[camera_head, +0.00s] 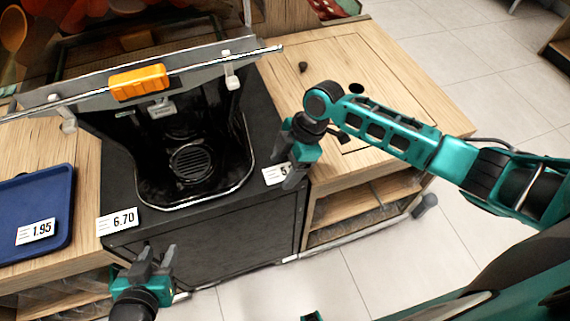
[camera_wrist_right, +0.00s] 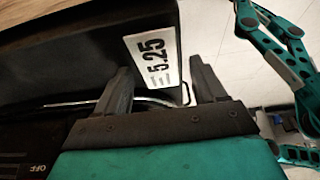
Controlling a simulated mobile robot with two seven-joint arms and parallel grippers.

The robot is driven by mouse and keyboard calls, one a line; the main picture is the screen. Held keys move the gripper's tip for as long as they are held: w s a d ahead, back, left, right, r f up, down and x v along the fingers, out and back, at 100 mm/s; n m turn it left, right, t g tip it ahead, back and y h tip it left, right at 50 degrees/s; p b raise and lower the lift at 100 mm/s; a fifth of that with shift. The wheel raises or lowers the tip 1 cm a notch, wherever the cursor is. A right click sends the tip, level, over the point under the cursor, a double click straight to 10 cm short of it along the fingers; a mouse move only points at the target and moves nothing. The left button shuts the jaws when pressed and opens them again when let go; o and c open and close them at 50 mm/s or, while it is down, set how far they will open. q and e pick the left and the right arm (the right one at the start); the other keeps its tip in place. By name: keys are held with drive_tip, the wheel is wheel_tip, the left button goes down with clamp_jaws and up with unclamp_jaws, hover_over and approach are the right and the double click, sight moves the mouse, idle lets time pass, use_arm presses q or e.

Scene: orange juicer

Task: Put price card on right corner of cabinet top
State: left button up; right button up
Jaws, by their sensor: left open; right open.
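The black cabinet (camera_head: 225,238) stands in the middle of the head view. A white price card (camera_head: 274,175) lies at the right front corner of its top, partly hidden by my right gripper (camera_head: 285,167). In the right wrist view this card (camera_wrist_right: 154,58) reads 5.25 and lies flat on the dark surface near its edge. My right gripper (camera_wrist_right: 160,78) is open, with the card just beyond and between its fingertips; I see no grip on it. A second card (camera_head: 118,220) reading 6.70 is at the left front corner. My left gripper (camera_head: 156,254) is open and empty before the cabinet front.
The juicer (camera_head: 190,160) stands on the cabinet, with an orange handle (camera_head: 138,82) above. A blue tray (camera_head: 62,190) with a 1.95 card (camera_head: 36,231) lies at the left. A wooden counter (camera_head: 420,95) adjoins at the right. Floor in front is clear.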

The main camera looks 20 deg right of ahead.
drive_tip(key=p+v, duration=0.1)
drive_tip(key=v, duration=1)
drive_tip(key=shift+d+r, duration=0.2)
drive_tip(key=shift+r, duration=0.1)
drive_tip(key=s+a+f+m+t, duration=0.2)
drive_tip(key=s+a+f+m, duration=0.25)
drive_tip(key=s, duration=0.45)
drive_tip(key=s+d+m+t+h, duration=0.2)
drive_tip(key=s+d+m+h, duration=0.2)
drive_tip(key=s+d+m, duration=0.55)
drive_tip(key=w+a+f+m+t+y, duration=0.1)
drive_tip(key=w+a+f+t, duration=0.3)
drive_tip(key=w+f+t, duration=0.3)
drive_tip(key=shift+f+m+y, duration=0.3)
drive_tip(key=shift+f+m, duration=0.1)
drive_tip(key=shift+f, duration=0.05)
drive_tip(key=shift+a, duration=0.1)
